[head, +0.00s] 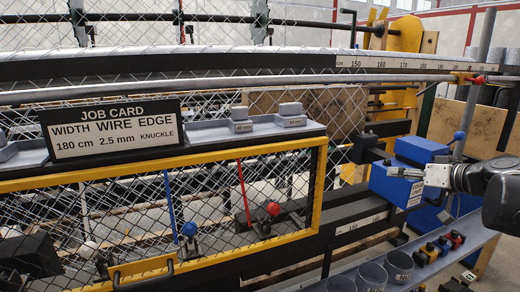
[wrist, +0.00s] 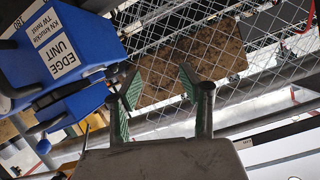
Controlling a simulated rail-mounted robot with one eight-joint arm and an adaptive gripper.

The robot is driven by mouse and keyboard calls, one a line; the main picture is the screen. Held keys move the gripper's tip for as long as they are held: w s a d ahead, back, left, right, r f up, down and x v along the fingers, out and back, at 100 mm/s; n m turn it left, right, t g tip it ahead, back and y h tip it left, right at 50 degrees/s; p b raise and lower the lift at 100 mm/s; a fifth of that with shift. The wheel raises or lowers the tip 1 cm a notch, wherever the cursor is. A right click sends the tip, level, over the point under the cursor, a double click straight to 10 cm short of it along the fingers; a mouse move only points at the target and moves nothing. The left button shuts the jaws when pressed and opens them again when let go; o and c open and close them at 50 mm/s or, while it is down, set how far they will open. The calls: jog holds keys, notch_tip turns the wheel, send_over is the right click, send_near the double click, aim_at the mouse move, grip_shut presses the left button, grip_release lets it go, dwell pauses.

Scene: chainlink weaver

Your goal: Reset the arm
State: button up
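My gripper (head: 405,173) is at the right of the head view, in front of the blue edge unit (head: 393,188). In the wrist view my gripper (wrist: 160,80) has its two green-padded fingers spread apart, with nothing held between them. Wire mesh shows behind the gap. The edge unit, labelled "EDGE UNIT" (wrist: 72,55), is close to the left finger in the wrist view; I cannot tell whether they touch. My arm reaches in from the right edge of the head view.
A job card (head: 112,128) reads 180 cm, 2.5 mm, knuckle. A yellow-framed mesh guard (head: 318,185) spans the front. Grey cups (head: 371,275) and several small coloured-knob parts (head: 440,245) sit on the lower right shelf. A rail with a red-ended piece (head: 474,80) runs above.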

jog(key=s+a+f+g+h, duration=0.1)
jog(key=s+a+f+g, duration=0.35)
jog(key=s+a, duration=0.8)
jog(key=s+a+f+h, duration=0.2)
jog(key=s+a+f, duration=0.1)
jog(key=s, duration=0.4)
jog(key=s+a+f+m+g+h, duration=0.1)
jog(key=s+a+f+h, duration=0.1)
jog(key=s+f, duration=0.3)
jog(key=s+a, duration=0.1)
jog(key=s, duration=0.1)
jog(key=shift+s+a, duration=0.3)
